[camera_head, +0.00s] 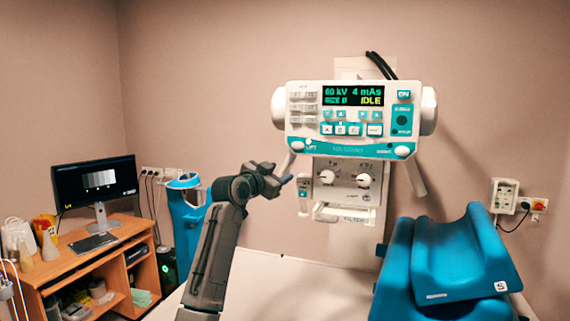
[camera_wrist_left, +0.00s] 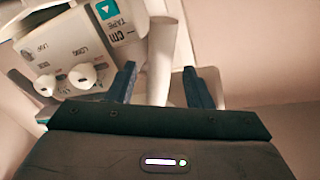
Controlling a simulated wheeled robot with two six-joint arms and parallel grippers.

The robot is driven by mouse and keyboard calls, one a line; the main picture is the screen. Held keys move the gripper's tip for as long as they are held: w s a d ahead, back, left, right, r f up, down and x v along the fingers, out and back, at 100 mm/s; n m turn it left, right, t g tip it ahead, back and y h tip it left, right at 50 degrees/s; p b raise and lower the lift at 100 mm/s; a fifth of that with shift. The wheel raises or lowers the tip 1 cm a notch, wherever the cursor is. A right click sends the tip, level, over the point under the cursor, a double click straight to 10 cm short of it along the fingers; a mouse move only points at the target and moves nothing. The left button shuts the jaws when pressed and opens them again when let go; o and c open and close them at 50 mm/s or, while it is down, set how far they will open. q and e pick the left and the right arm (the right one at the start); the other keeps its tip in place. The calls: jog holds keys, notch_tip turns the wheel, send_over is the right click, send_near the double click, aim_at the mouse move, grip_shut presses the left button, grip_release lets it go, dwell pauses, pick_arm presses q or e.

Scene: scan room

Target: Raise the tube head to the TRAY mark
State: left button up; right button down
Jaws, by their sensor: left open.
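The tube head (camera_head: 352,150) is a white and teal unit with a lit display reading 60 kV, 4 mAs, IDLE. It is at the upper middle of the head view, with a pale slanting handle bar (camera_head: 419,178) on its right side. My left gripper (camera_head: 288,179) is at its lower left. In the left wrist view my left gripper (camera_wrist_left: 160,85) is open, with a pale bar (camera_wrist_left: 162,62) showing between its dark fingers. Contact cannot be told. A label reading TAPE cm (camera_wrist_left: 115,25) is beside it. I cannot make out a TRAY mark. My right gripper is out of view.
Below the head is a panel (camera_head: 346,182) with two white knobs. A pale table (camera_head: 270,285) lies in front, with blue padded supports (camera_head: 462,262) at right.

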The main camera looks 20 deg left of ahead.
aim_at(282, 170)
pick_arm(q)
jog(key=p+x, duration=0.1)
jog(key=x, duration=0.2)
jog(key=shift+w+d+r, duration=0.1)
jog(key=shift+r, duration=0.05)
jog(key=shift+w, duration=0.35)
grip_shut()
